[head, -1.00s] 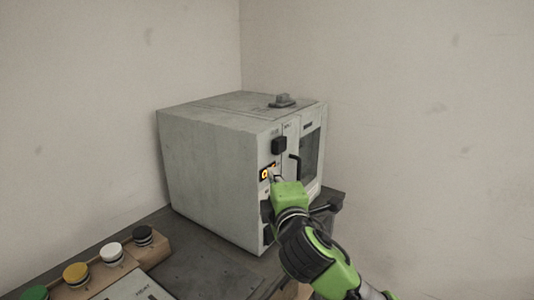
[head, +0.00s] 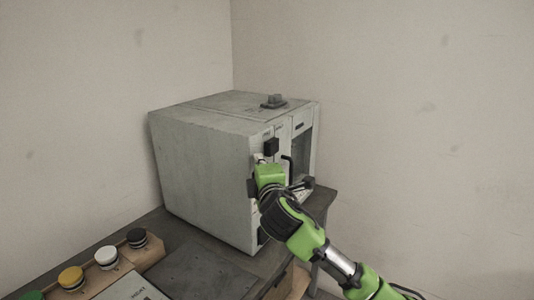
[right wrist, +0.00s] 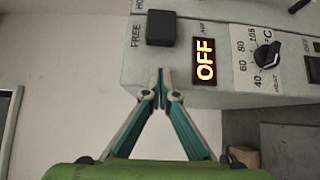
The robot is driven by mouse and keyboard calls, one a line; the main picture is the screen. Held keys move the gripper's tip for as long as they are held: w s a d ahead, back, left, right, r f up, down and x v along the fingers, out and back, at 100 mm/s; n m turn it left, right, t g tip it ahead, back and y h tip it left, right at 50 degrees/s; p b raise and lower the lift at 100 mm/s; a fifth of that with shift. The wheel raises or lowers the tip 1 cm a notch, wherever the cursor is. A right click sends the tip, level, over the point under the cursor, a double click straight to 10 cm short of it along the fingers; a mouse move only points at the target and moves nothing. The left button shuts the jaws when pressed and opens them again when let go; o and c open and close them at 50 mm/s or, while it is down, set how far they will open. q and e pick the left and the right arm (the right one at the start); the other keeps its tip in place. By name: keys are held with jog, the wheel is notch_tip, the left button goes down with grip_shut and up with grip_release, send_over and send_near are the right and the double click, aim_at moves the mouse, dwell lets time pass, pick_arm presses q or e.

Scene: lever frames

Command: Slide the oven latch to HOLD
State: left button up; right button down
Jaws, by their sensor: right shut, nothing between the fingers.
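The grey oven (head: 205,160) stands on a dark bench in the head view. A black block (head: 271,146), which looks like the latch, sits high on its front panel. In the right wrist view the block (right wrist: 160,27) is beside the word FREE, and the panel appears turned sideways. My right gripper (head: 266,160) is in front of the panel, just below the block. In the right wrist view its fingertips (right wrist: 160,76) are together and empty, apart from the block in the picture. Contact with the panel cannot be told. My left gripper is not in view.
In the right wrist view an orange OFF display (right wrist: 205,59) and a temperature knob (right wrist: 267,54) are beside the block. A black door handle (head: 288,163) is close right of my gripper. Coloured buttons, including a yellow one (head: 70,276), stand at the lower left.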

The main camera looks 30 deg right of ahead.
aim_at(274, 149)
jog(key=d, duration=0.1)
jog(key=w+d, duration=0.1)
jog(key=d+p, duration=0.1)
jog(key=shift+w+d, duration=0.25)
jog(key=shift+d, duration=0.1)
jog(key=d, duration=0.1)
jog(key=w+d, duration=0.1)
jog(key=d, duration=0.2)
jog(key=shift+w, duration=0.35)
jog(key=shift+a, duration=0.1)
